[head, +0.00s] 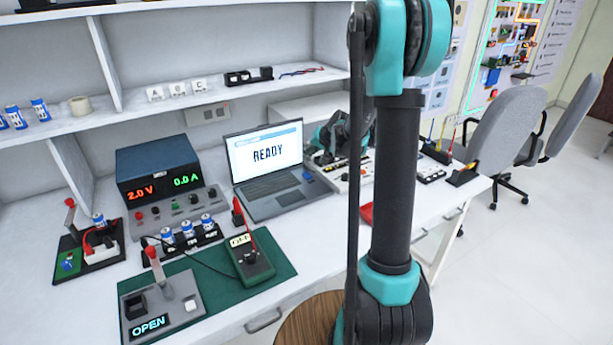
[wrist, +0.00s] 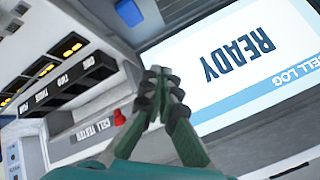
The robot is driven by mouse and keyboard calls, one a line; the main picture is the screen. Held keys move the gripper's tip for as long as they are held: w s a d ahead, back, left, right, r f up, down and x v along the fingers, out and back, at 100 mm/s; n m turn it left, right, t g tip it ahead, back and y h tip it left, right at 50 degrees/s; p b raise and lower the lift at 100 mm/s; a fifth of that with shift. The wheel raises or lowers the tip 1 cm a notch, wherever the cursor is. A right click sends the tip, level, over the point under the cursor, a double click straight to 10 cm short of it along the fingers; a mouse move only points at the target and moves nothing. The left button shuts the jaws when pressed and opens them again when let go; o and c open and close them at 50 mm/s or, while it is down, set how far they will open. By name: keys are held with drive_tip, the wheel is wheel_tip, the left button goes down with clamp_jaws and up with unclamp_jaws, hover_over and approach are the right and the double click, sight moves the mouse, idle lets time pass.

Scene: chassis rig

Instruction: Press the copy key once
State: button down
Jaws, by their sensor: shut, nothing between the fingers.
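The laptop (head: 268,168) stands open on the bench, its screen reading READY. In the wrist view the screen (wrist: 245,60) shows upside down, with a CELL LOG header. A small blue block (head: 309,176) sits at the right side of the laptop's keyboard deck. A blue piece, probably the same one, shows at the top of the wrist view (wrist: 130,12). I cannot read a copy label on it. My gripper (wrist: 160,72) is shut and empty, its fingertips together in front of the laptop in the wrist view. In the head view my arm partly hides it.
A power supply (head: 158,170) reading 2.0 V and 0.0 A stands left of the laptop. A green mat (head: 283,270) holds a meter (head: 250,262) and a switch box (head: 165,308) reading OPEN. A cell tester (wrist: 95,130) is left of my fingertips. Chairs (head: 505,125) stand at right.

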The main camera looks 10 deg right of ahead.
sight(308, 175)
drive_tip(key=shift+f, duration=3.35)
drive_tip(key=shift+f, duration=0.1)
drive_tip(key=shift+f, duration=0.35)
drive_tip(key=shift+f, duration=0.45)
drive_tip(key=shift+r, duration=0.95)
drive_tip(key=shift+r, duration=0.1)
drive_tip(key=shift+r, duration=2.35)
